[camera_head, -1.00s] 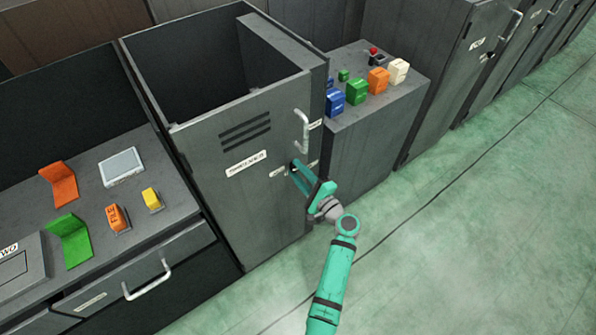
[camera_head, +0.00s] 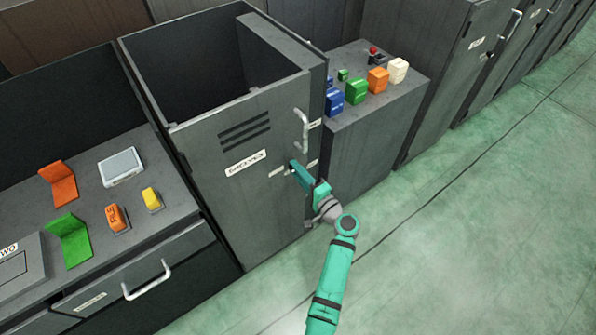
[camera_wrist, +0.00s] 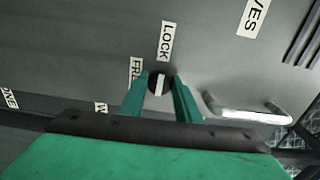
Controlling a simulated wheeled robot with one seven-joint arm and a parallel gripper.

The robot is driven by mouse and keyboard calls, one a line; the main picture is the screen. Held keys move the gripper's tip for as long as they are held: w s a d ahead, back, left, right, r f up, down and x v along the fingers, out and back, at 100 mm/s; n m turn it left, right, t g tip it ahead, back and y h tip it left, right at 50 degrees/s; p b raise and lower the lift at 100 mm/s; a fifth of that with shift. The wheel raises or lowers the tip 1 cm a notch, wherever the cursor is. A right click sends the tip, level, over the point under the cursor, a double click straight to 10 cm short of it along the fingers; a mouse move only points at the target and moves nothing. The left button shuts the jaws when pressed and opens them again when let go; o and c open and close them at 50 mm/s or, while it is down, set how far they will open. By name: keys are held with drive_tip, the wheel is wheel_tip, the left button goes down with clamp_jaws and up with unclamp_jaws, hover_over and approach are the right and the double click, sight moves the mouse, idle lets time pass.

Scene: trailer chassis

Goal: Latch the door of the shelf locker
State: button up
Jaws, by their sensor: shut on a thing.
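The shelf locker's grey door (camera_head: 230,190) stands flush in its frame in the head view, with a handle (camera_head: 303,130) near its right edge. My gripper (camera_head: 296,168) is at the door's latch, below the handle. In the wrist view my gripper (camera_wrist: 160,90) is shut on a round dark latch knob (camera_wrist: 160,84), a finger on each side. The knob's pale bar runs nearly upright in that picture, toward the LOCK label (camera_wrist: 166,41). The FREE label (camera_wrist: 135,78) is left of the knob, partly behind a finger. In the head view my fingers hide the knob.
The locker is open at the top. A counter (camera_head: 165,180) with coloured blocks and holders stands left of it. A cabinet (camera_head: 375,145) with several coloured blocks and a red button stands right. Clear green floor (camera_head: 470,240) lies in front.

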drive_tip(key=shift+a, duration=0.1)
drive_tip(key=o, duration=1)
drive_tip(key=shift+s, duration=0.1)
drive_tip(key=shift+d, duration=0.2)
drive_tip(key=v, duration=1)
drive_tip(key=shift+s+d, duration=0.15)
drive_tip(key=shift+s, duration=0.1)
